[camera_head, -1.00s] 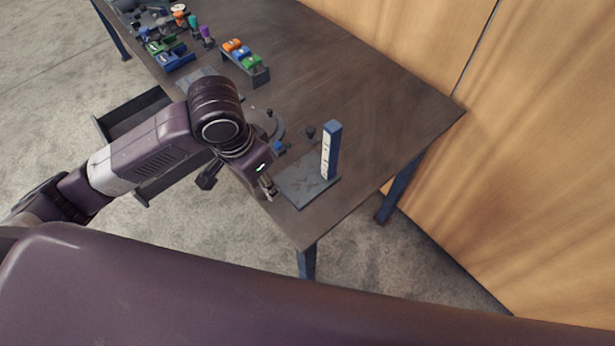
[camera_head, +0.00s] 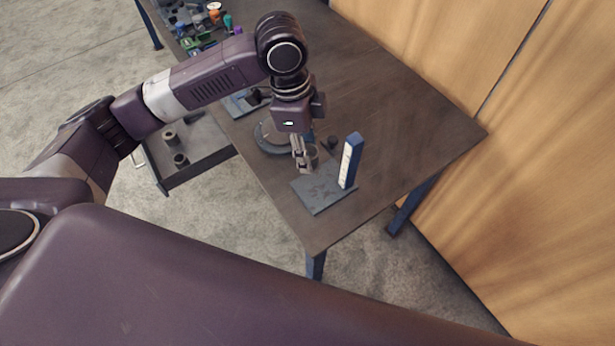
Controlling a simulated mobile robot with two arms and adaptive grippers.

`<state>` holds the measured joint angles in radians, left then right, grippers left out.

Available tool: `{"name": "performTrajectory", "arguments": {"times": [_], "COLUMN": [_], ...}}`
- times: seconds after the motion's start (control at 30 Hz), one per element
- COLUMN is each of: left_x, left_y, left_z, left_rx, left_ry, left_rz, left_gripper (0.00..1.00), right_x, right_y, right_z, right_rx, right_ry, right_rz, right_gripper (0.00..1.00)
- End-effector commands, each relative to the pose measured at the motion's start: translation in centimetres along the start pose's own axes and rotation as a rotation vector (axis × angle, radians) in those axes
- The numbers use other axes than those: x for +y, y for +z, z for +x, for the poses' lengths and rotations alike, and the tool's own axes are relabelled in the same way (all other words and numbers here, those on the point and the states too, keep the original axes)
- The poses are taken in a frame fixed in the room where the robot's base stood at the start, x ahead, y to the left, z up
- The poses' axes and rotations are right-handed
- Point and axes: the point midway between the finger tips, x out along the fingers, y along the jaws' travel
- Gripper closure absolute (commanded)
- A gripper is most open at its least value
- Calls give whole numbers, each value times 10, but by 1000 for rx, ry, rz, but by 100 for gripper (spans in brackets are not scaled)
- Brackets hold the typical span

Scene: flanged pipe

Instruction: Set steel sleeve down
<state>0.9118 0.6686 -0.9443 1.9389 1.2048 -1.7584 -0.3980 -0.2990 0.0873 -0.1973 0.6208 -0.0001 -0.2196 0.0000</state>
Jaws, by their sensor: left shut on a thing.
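My left gripper (camera_head: 303,163) points down at the back left edge of a grey plate (camera_head: 322,197) on the workbench. It is shut on a small grey, rounded piece, seemingly the steel sleeve (camera_head: 313,153), which shows just right of the fingers and is partly hidden by them. I cannot tell whether the sleeve touches the plate or hangs above it. A blue upright post with a white scale (camera_head: 350,162) stands on the plate's right side, a little right of the gripper. My right gripper is not in view.
An open drawer (camera_head: 205,175) at the bench's left holds two dark cylindrical pieces (camera_head: 181,160). A round grey fixture (camera_head: 270,137) lies left of the gripper. A small dark knob (camera_head: 332,142) stands behind the plate. The bench (camera_head: 415,120) is clear to the right.

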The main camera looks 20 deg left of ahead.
Motion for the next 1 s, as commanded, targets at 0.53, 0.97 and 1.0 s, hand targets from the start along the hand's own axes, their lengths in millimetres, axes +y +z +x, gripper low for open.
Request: {"name": "performTrajectory", "arguments": {"times": [0.53, 0.97, 1.0], "left_x": [1, -1, -1], "left_y": [13, 16, 16], "left_z": [87, 111, 111], "left_rx": [0, 1, 1], "left_ry": [2, -3, -3], "left_rz": [-2, 0, -1], "left_gripper": [99, 99, 99], "right_x": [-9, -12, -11], "right_y": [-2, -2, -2], "right_z": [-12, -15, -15], "right_rx": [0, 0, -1], "right_ry": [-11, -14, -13], "right_rz": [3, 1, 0], "right_gripper": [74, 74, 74]}}
